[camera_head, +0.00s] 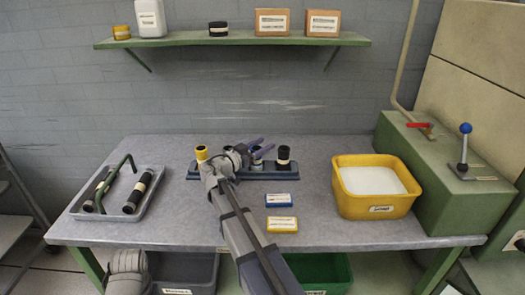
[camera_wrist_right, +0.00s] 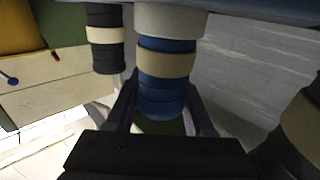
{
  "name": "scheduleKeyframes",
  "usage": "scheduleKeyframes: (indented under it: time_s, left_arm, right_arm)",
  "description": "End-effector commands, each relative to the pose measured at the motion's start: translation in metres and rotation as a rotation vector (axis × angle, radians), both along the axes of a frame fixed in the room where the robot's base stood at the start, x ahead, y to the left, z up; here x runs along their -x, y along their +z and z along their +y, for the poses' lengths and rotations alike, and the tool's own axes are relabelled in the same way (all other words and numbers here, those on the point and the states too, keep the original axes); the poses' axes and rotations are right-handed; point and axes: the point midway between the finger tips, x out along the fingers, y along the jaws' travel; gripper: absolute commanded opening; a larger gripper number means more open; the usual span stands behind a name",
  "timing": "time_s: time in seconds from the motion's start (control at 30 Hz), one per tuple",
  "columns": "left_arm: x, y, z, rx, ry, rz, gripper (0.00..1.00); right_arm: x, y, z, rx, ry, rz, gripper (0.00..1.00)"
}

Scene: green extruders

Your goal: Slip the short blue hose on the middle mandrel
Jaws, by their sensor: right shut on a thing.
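The short blue hose (camera_wrist_right: 163,98) with a beige band is between the fingers of my right gripper (camera_wrist_right: 161,108), which is shut on it. In the wrist view the hose lines up with a pale grey cylinder (camera_wrist_right: 170,20) at the blue rack's middle position, and its end meets it. I cannot tell how much mandrel is inside the hose. In the head view my right gripper (camera_head: 259,148) is over the middle of the mandrel rack (camera_head: 272,174) and mostly hides that mandrel. My left gripper is not visible.
A grey tray (camera_head: 76,210) holds black hoses and a green bent rod. Blue (camera_head: 279,200) and yellow (camera_head: 282,224) labelled blocks and a yellow bin (camera_head: 378,210) are nearby.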

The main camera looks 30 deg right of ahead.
Motion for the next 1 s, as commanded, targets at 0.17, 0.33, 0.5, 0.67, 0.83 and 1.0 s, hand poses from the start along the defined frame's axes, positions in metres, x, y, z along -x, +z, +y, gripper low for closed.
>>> scheduleKeyframes:
  time_s: [0.17, 0.33, 0.5, 0.67, 0.83, 1.0]
  left_arm:
    - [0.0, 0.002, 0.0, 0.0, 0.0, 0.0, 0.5]
    - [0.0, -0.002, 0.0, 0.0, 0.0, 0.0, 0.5]
    - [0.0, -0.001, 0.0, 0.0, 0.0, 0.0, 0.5]
    - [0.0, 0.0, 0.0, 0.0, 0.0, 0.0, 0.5]
    - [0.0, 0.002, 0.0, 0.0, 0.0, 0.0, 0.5]
    - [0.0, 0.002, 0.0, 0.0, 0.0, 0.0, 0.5]
  right_arm:
    - [0.0, 0.002, 0.0, 0.0, 0.0, 0.0, 0.0]
    - [0.0, -0.002, 0.0, 0.0, 0.0, 0.0, 0.57]
    - [0.0, -0.001, 0.0, 0.0, 0.0, 0.0, 0.66]
    - [0.0, -0.001, 0.0, 0.0, 0.0, 0.0, 0.66]
    - [0.003, 0.002, 0.011, 0.0, 0.003, 0.0, 0.66]
    - [0.011, 0.002, 0.045, 0.0, 0.004, 0.0, 0.66]
